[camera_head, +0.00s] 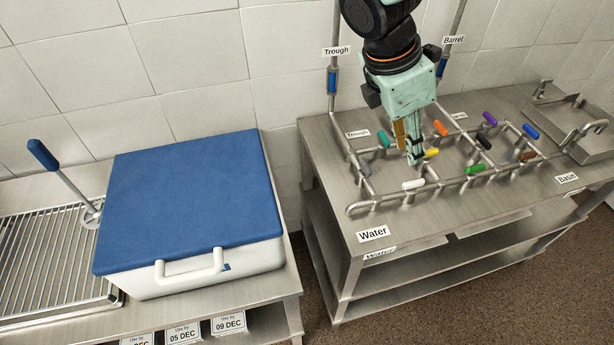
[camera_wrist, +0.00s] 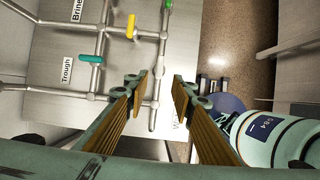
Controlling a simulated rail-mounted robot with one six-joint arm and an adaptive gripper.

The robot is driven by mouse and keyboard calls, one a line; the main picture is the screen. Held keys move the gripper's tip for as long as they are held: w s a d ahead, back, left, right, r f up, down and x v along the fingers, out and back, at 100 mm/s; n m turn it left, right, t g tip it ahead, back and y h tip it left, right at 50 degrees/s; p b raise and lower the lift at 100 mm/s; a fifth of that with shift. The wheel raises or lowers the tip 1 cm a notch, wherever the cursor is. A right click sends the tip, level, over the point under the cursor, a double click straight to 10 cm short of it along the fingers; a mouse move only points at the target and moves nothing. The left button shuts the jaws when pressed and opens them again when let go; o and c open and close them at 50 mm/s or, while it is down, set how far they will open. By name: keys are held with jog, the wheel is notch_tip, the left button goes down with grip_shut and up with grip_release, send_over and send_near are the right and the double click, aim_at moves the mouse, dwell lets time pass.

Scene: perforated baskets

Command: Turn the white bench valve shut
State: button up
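The white valve handle (camera_head: 413,184) sits on the front pipe of the pipework on the right-hand steel bench, near its left end. It lies roughly along the pipe in the head view. My gripper (camera_head: 415,160) points down over the pipework, behind and above the white handle, close to the yellow handle (camera_head: 431,153). In the wrist view my gripper (camera_wrist: 162,82) has its fingers spread apart with nothing held. Contact with the handle cannot be told.
Orange (camera_head: 440,128), teal (camera_head: 384,138), green (camera_head: 475,169) and black (camera_head: 484,142) handles crowd around. Risers to Trough and Barrel stand behind. The basin (camera_head: 570,125) is right. A blue-lidded box (camera_head: 190,190) stands on the left bench.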

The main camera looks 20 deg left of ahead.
aim_at(415, 181)
jog(key=shift+a, duration=0.1)
dwell(0.3)
jog(key=shift+b+x, duration=2)
jog(key=shift+x, duration=4.95)
grip_shut()
